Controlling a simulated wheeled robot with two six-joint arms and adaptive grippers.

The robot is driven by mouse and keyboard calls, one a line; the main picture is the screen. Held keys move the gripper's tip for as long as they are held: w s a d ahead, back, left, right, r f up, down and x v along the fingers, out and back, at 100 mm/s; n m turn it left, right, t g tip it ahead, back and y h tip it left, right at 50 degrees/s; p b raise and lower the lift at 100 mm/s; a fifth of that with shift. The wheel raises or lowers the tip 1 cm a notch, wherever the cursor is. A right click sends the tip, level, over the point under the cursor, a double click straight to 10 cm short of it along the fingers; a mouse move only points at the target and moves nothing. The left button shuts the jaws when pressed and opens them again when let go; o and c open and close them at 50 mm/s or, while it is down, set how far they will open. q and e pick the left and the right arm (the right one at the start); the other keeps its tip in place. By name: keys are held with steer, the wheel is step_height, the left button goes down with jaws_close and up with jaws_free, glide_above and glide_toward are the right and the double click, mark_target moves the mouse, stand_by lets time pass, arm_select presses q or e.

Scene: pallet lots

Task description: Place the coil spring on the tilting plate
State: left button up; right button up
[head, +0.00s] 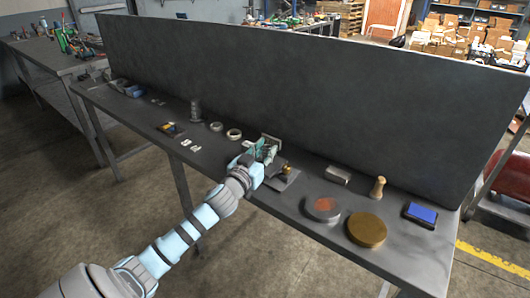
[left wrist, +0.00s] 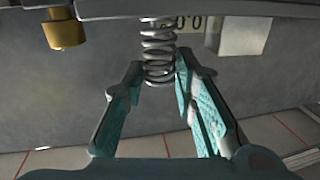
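The coil spring (left wrist: 158,55) is a bare metal coil between the teal fingertips of my left gripper (left wrist: 160,72) in the left wrist view. The fingers converge on its lower turns from both sides. In the head view my left gripper (head: 262,158) is at the middle of the bench and mostly hides the spring. A grey plate edge (left wrist: 235,9), likely the tilting plate, crosses the top of the wrist view. The spring's upper end overlaps this edge; I cannot tell whether they touch. A brass piece (left wrist: 65,30) hangs beside it. My right gripper is not in view.
The bench (head: 305,190) has a tall dark back panel (head: 300,90). Right of my gripper are a grey block (head: 338,175), a wooden piece (head: 378,187), two round discs (head: 366,229) and a blue pad (head: 420,213). Rings (head: 234,134) and a dark cylinder (head: 195,110) stand left.

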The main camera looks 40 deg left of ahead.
arm_select(q)
steer(key=shift+o, duration=1.2)
steer(key=shift+s, duration=0.1)
steer(key=v, duration=1.1)
steer(key=shift+s+p, duration=0.35)
steer(key=shift+p, duration=0.1)
steer(key=shift+d, duration=0.1)
